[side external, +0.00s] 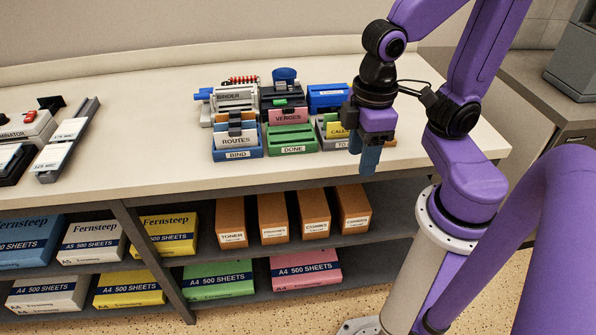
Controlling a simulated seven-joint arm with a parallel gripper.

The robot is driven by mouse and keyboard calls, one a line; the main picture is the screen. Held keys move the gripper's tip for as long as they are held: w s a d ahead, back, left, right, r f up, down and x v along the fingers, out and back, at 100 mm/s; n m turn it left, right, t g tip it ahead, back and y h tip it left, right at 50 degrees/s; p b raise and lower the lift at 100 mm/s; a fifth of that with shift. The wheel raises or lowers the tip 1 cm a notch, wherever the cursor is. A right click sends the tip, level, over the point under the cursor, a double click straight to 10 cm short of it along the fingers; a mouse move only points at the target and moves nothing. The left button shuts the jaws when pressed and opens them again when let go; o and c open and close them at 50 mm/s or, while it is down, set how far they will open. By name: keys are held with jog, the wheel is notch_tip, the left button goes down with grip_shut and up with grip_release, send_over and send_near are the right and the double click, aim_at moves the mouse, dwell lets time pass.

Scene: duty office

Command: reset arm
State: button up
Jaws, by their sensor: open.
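My gripper (366,152) hangs from my purple arm at the front edge of the counter (150,168), in front of the right-hand tray of the group. It points downward. Its fingers are seen nearly edge-on and nothing shows held between them. It partly hides a grey tray (326,143) with a yellow card (338,130) reading "CALL...". I cannot tell its exact distance from that tray.
Left of it stand a green "DONE" tray (292,138) and a blue "BIND" tray (238,152), with office machines behind. A laminator (28,128) is at far left. Shelves below hold paper packs (218,278) and brown boxes (273,217). The counter's left-middle is clear.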

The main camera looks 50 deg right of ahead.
jog(key=s+n, duration=0.3)
jog(key=shift+d+f, duration=0.25)
jog(key=shift+d, duration=0.1)
